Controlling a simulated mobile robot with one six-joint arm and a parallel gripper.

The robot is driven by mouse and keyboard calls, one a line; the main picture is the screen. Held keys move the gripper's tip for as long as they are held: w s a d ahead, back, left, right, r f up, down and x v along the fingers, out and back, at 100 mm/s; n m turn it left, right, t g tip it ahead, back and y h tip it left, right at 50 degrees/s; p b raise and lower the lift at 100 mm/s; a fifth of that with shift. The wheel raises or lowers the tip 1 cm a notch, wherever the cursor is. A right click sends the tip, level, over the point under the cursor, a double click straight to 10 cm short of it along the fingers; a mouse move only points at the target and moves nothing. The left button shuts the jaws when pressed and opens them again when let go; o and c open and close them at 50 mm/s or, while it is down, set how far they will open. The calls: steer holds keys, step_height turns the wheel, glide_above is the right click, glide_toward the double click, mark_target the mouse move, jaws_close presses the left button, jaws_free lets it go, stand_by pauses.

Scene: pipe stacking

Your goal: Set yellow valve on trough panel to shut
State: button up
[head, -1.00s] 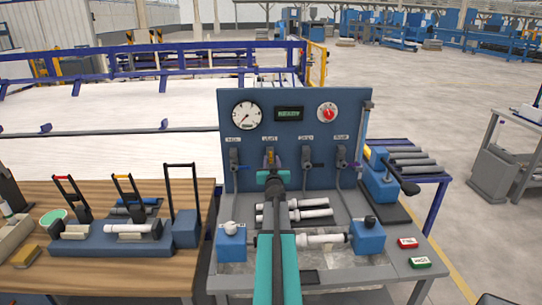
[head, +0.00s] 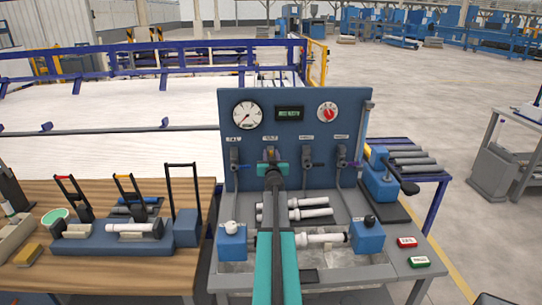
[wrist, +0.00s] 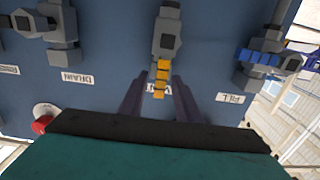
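The yellow valve handle (wrist: 161,78) shows in the wrist view. It runs down in that picture from its grey valve body (wrist: 167,35) over a partly hidden label. My gripper (wrist: 160,82) is open, with one dark finger on each side of the handle and small gaps showing. In the head view my gripper (head: 272,163) is in front of the trough panel (head: 290,180), at the second valve from the left. There the gripper hides most of the yellow handle.
The blue-handled fill valve (wrist: 262,57) and the drain valve (wrist: 62,30) flank the yellow one. A gauge (head: 247,115), display (head: 289,114) and red knob (head: 327,112) sit higher on the panel. White pipes (head: 308,214) lie below it.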

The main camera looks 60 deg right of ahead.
jaws_close()
